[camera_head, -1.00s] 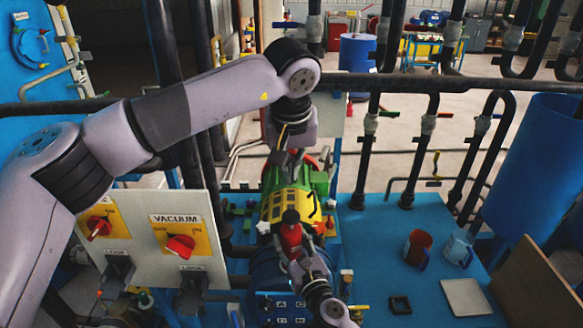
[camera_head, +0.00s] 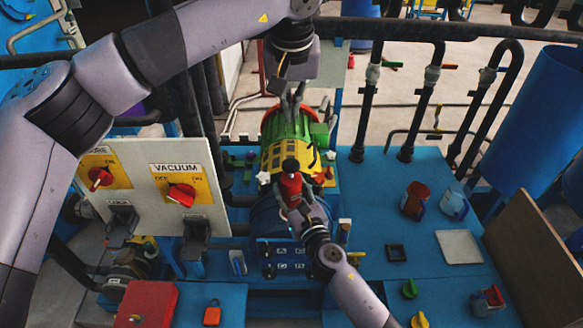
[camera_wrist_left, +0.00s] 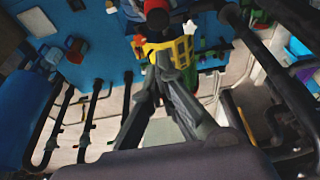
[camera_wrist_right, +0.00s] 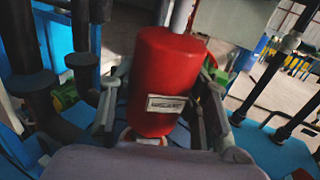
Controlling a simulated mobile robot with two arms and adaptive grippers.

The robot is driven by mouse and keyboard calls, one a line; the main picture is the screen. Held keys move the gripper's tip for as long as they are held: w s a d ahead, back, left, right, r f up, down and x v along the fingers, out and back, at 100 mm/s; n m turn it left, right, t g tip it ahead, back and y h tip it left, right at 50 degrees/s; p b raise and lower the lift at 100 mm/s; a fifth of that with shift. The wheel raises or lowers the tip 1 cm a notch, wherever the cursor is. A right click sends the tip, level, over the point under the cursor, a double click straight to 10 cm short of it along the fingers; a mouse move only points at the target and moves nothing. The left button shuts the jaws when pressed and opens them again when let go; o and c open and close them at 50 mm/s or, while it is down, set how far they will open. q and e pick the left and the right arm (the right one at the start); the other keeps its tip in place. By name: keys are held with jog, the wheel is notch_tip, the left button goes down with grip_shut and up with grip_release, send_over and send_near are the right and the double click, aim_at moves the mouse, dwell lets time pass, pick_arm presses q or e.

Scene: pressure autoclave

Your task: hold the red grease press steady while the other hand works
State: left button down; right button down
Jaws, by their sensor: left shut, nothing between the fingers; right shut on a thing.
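The red grease press (camera_head: 291,188) stands about upright in front of the yellow and green machine (camera_head: 287,152) in the head view. My right gripper (camera_head: 289,205) is shut around its red body. In the right wrist view the red cylinder (camera_wrist_right: 164,85), with a small white label, sits between the fingers. My left gripper (camera_head: 290,103) hangs above and behind the press, over the green end of the machine, empty, with its fingers pointing down.
A panel with red VACUUM switch (camera_head: 181,194) stands at left. On the blue table to the right are a red mug (camera_head: 414,199), a blue mug (camera_head: 455,204), a grey plate (camera_head: 459,247) and a black square (camera_head: 396,253). Dark pipes run behind. A red box (camera_head: 147,304) is at front left.

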pick_arm(q)
send_near(292, 162)
jog(key=x, duration=0.2)
jog(key=w+x, duration=0.1)
jog(key=x, duration=0.2)
jog(key=shift+w, duration=0.2)
jog(key=shift+f, duration=0.7)
jog(key=shift+f, duration=0.1)
jog(key=shift+f, duration=1.3)
jog(key=shift+r, duration=0.1)
